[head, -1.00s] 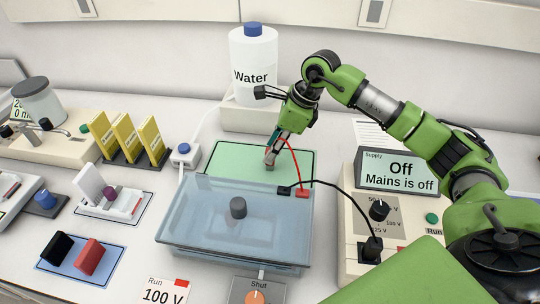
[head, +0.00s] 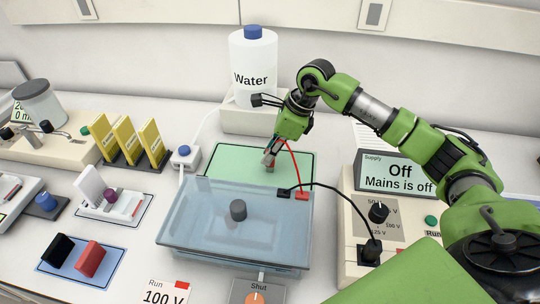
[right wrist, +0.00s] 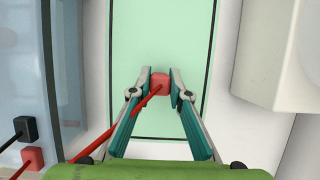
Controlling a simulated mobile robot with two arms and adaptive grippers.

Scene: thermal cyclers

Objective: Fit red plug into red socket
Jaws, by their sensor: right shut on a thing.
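My right gripper (head: 270,158) is shut on the red plug (right wrist: 159,82), which sits between its fingertips in the right wrist view. It holds the plug over the green mat (head: 222,158), behind the clear blue tank. A red lead (head: 292,160) runs from the plug to a red connector (head: 302,196) on the tank's back right corner. The power supply (head: 350,215) stands at right, with a black plug (head: 371,251) in its front panel. I cannot make out a red socket there; my arm covers part of the supply. My left gripper is not in view.
The tank (head: 185,225) fills the middle front, with a black lead (head: 340,187) arching from it to the supply. A water bottle (head: 253,75) stands behind the mat. Yellow racks (head: 130,140) stand at left.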

